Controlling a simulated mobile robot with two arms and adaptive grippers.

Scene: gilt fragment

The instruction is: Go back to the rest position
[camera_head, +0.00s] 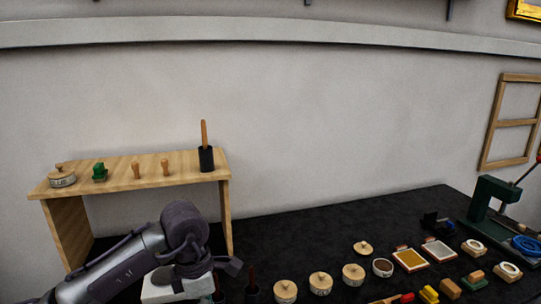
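My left arm comes in from the lower left and bends in front of the wooden shelf (130,177). My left gripper (230,266) seems to be the dark part at the arm's end, low in the picture, over or in front of a white block (165,290). Its fingers are too dark and too covered to tell whether they are open or shut, or hold anything. My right arm and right gripper are not in view.
Lidded round containers (321,283) and framed pads (410,259) stand on the dark table (300,232). A green device (490,200) is at the right. The shelf carries a black holder (206,159) and small items. The table's back middle is clear.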

